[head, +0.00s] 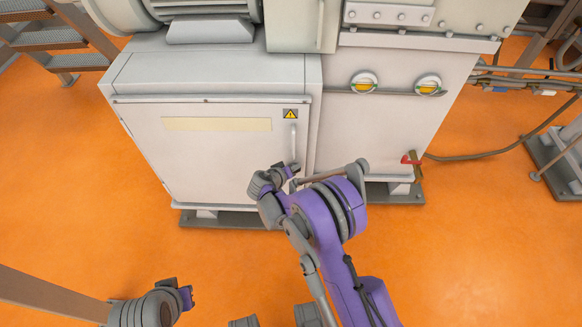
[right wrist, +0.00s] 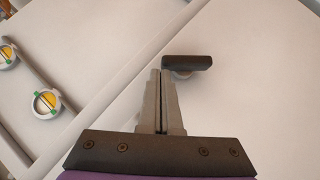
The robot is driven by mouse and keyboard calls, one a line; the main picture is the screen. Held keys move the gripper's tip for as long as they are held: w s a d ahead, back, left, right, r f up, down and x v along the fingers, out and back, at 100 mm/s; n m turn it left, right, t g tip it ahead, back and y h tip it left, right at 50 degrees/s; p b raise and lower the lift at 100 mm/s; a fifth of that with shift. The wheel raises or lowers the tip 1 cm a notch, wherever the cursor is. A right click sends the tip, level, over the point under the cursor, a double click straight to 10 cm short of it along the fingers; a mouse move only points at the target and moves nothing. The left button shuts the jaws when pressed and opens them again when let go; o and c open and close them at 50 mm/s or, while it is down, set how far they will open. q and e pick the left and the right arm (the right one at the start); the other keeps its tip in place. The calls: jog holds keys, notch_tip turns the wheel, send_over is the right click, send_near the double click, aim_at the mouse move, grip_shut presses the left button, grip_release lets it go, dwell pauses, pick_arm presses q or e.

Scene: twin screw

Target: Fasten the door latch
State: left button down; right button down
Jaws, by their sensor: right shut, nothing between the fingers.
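The cabinet door (head: 205,150) is pale grey and looks closed, with a vertical bar handle (head: 293,139) near its right edge. My right gripper (head: 290,170) is in front of the door's lower right part, below that handle. In the right wrist view its two fingers (right wrist: 161,75) are together and empty. A dark latch lever (right wrist: 187,62) on a round base lies crosswise just right of the fingertips; whether they touch it I cannot tell. In the head view my gripper hides the latch area. My left gripper (head: 186,297) is low at the left, away from the cabinet, its jaws unclear.
Two round yellow-and-green gauges (head: 364,82) sit on the panel right of the door. A red-handled valve (head: 410,160) sticks out at the lower right of the machine. A cable runs off to the right. The orange floor (head: 80,200) is clear at the left.

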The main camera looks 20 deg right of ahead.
jog(key=y, duration=0.1)
jog(key=d+m+y, duration=0.2)
jog(key=shift+s+f+t+b, duration=0.3)
pick_arm(q)
jog(key=shift+f+b, duration=0.4)
jog(key=shift+f, duration=0.4)
pick_arm(e)
jog(key=shift+s+d+f+y, duration=0.1)
jog(key=shift+d+f+y, duration=0.2)
jog(key=shift+d+f, duration=0.05)
pick_arm(q)
jog(key=shift+f, duration=0.2)
pick_arm(e)
jog(key=shift+d+f, duration=0.1)
jog(key=shift+d, duration=0.05)
